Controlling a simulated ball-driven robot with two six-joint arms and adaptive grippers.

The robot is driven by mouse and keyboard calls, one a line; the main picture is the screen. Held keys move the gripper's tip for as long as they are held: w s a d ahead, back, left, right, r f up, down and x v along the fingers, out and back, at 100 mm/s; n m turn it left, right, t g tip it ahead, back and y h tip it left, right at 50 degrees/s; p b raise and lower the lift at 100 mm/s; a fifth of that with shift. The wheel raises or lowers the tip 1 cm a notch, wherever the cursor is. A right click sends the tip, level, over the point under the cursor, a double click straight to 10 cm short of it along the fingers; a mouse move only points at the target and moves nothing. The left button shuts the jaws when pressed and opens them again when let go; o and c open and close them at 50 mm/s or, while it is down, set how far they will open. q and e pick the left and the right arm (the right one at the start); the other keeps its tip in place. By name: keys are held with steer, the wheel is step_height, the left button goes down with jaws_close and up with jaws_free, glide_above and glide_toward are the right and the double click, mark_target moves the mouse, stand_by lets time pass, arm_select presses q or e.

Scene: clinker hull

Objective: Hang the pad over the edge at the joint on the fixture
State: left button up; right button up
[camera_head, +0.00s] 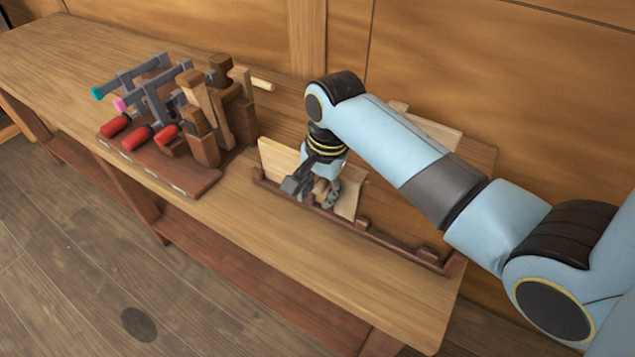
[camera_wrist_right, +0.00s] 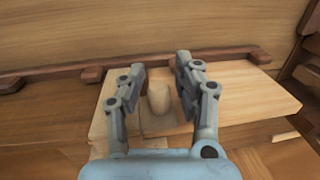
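The fixture is a dark rail (camera_head: 375,232) with small blocks along the bench's front, and it holds pale planks (camera_head: 347,205). In the right wrist view the planks (camera_wrist_right: 245,95) meet below the gripper. A small rounded wooden piece, seemingly the pad (camera_wrist_right: 158,98), stands at the planks' joint; its lower part is partly hidden. My right gripper (camera_head: 314,194) is low over the planks. In the right wrist view its fingers (camera_wrist_right: 160,75) stand on either side of the pad, apart, with narrow gaps visible. My left gripper is not in view.
A rack (camera_head: 170,175) with clamps, red handles and upright wooden pieces stands on the bench left of the fixture. A wooden wall (camera_head: 480,70) rises behind. The bench (camera_head: 60,45) is clear at far left.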

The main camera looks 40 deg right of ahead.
steer(key=shift+r, duration=0.1)
step_height(320, 180, up, 12)
steer(key=s, duration=0.1)
steer(key=shift+s+d, duration=0.2)
steer(key=shift+d, duration=0.1)
steer(key=shift+s+f, duration=0.1)
steer(key=shift+f, duration=0.15)
stand_by(0.3)
